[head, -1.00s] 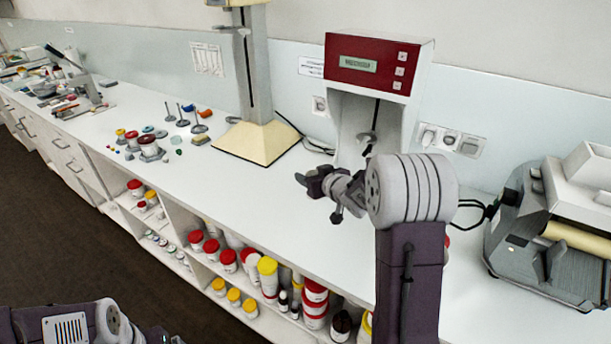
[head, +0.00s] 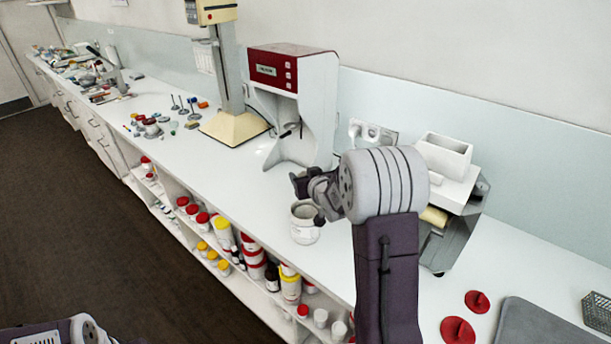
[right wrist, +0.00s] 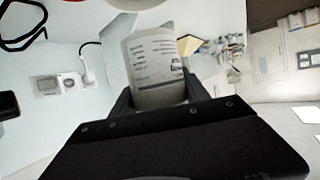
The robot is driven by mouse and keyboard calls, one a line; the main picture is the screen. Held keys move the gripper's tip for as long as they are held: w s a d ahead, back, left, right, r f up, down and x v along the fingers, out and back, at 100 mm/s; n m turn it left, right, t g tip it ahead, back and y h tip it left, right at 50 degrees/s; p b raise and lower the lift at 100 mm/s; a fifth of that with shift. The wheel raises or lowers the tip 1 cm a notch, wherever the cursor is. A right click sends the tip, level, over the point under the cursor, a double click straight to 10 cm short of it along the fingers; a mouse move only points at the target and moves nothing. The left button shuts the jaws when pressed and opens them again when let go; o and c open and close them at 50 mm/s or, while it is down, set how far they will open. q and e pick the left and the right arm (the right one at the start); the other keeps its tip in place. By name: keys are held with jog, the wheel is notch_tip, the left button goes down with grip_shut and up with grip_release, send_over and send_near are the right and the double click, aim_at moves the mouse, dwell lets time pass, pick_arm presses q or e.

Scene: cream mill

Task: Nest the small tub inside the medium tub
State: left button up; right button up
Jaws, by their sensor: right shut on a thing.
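My right gripper (head: 300,184) is over the counter, in front of the red-and-white machine. In the right wrist view its fingers (right wrist: 160,97) are shut on a white tub with a printed label, taken as the small tub (right wrist: 157,65).
The red-and-white machine (head: 268,70) and a yellow-based stand (head: 234,128) are behind. A grey roller machine (head: 440,240) stands to the right. Red lids (head: 458,331) and a grey mat (head: 535,330) lie at the front right. Lidded jars fill the shelf below (head: 252,255).

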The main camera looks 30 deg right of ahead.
jog(key=shift+w+r, duration=0.2)
jog(key=shift+r, duration=0.15)
jog(key=shift+w+a+f, duration=0.2)
jog(key=shift+w+f, duration=0.05)
jog(key=shift+w, duration=0.2)
pick_arm(q)
jog(key=f+b, duration=0.4)
jog(key=shift+w+a+b, duration=0.15)
jog(key=shift+w+b, duration=0.15)
jog(key=shift+w, duration=0.1)
pick_arm(e)
jog(key=f, duration=0.5)
jog(key=shift+s+d+f, duration=0.1)
jog(key=shift+s, duration=0.15)
pick_arm(q)
jog(key=shift+f, duration=0.25)
jog(key=shift+f+b, duration=0.15)
jog(key=shift+b, duration=0.15)
pick_arm(e)
jog(key=shift+f, duration=0.2)
pick_arm(q)
jog(key=shift+f+b, duration=0.75)
pick_arm(e)
jog(key=shift+f, duration=0.8)
pick_arm(q)
jog(key=shift+f, duration=0.15)
pick_arm(e)
jog(key=shift+f, duration=0.15)
